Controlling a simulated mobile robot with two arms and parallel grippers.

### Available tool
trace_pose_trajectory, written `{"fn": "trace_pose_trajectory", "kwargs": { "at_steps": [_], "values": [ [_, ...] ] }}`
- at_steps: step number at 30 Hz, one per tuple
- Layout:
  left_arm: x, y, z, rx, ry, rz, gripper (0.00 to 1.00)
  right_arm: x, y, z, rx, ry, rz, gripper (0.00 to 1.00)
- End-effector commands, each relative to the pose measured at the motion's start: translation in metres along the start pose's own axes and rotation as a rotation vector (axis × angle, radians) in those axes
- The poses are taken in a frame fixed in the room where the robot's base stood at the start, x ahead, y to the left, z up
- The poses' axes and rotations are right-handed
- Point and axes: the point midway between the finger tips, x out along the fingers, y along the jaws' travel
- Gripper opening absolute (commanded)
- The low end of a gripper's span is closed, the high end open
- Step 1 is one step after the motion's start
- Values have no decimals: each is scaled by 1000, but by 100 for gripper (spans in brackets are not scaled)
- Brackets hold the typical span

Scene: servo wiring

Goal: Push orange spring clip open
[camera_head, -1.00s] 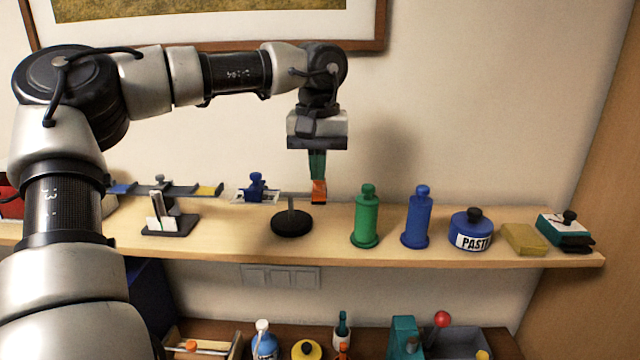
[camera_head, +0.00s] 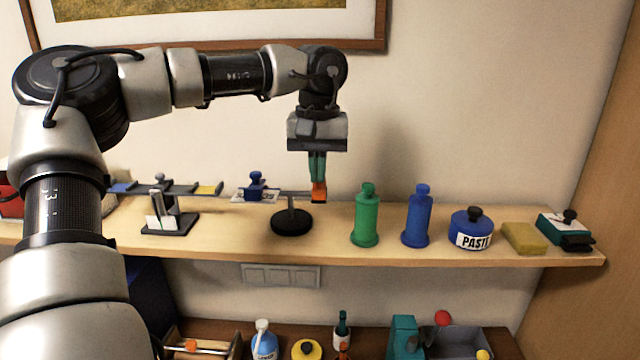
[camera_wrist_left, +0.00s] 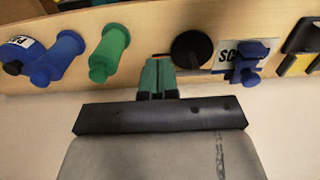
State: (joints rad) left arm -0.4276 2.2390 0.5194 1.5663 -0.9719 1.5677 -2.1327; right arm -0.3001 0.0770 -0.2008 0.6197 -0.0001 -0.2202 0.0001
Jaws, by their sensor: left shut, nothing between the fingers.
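The orange spring clip (camera_head: 319,192) sits at the end of a thin bar that reaches right from a post on a round black base (camera_head: 291,223) on the shelf. My left gripper (camera_head: 317,178) points straight down with its teal fingers shut and empty. Its fingertips are right above the clip and seem to meet its top; I cannot tell how firmly they touch. My right gripper is not in view.
On the shelf (camera_head: 330,250), a green bottle (camera_head: 366,218), a blue bottle (camera_head: 417,219), a paste jar (camera_head: 470,232) and a yellow block (camera_head: 524,238) stand to the right. A blue clamp-like piece (camera_head: 256,185) and a small white-and-grey stand (camera_head: 163,215) are to the left.

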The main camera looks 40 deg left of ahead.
Motion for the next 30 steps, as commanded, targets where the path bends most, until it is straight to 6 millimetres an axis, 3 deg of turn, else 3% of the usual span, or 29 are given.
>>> {"fn": "trace_pose_trajectory", "kwargs": {
  "at_steps": [30],
  "values": [
    [28, 0, 0, 0, -1, 0, 0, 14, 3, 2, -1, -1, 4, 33]
  ]
}}
